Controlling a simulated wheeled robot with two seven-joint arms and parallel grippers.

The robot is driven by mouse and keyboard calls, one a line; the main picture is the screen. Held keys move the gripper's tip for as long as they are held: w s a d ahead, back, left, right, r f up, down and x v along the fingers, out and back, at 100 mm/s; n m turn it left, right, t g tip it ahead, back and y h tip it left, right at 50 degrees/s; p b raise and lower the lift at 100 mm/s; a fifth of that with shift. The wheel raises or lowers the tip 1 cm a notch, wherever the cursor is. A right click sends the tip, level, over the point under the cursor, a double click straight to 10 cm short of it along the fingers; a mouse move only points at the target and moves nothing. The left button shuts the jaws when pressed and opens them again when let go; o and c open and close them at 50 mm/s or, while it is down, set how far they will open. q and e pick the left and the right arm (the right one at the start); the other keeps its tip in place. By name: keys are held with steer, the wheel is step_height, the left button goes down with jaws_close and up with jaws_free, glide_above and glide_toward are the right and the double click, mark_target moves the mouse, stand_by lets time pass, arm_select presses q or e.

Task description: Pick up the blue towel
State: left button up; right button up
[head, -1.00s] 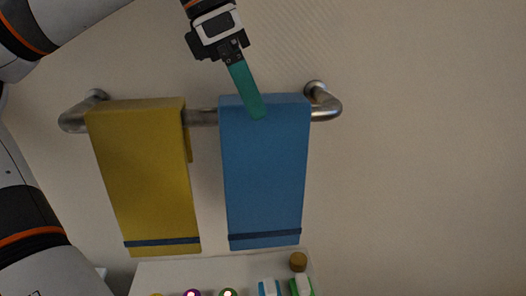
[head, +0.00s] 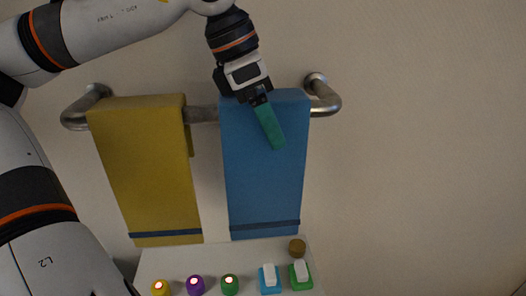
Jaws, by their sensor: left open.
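The blue towel (head: 262,185) hangs folded over the right part of a metal wall rail, with a dark stripe near its lower edge. My left gripper (head: 274,142) comes in from above, its green fingers pointing down in front of the upper part of the towel. From this side the fingers overlap each other, so the gap between them does not show. The gripper is open, and the towel hangs straight and flat. I cannot tell whether the fingers touch it. My right gripper is not in view.
A yellow towel (head: 150,165) hangs left of the blue one on the same rail (head: 203,114). Wall to the right is bare.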

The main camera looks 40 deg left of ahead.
arm_select(q)
steer(key=shift+f, duration=0.1)
steer(key=shift+c, duration=0.3)
steer(key=c, duration=1.2)
steer(key=shift+c, duration=1)
steer(key=shift+r, duration=0.2)
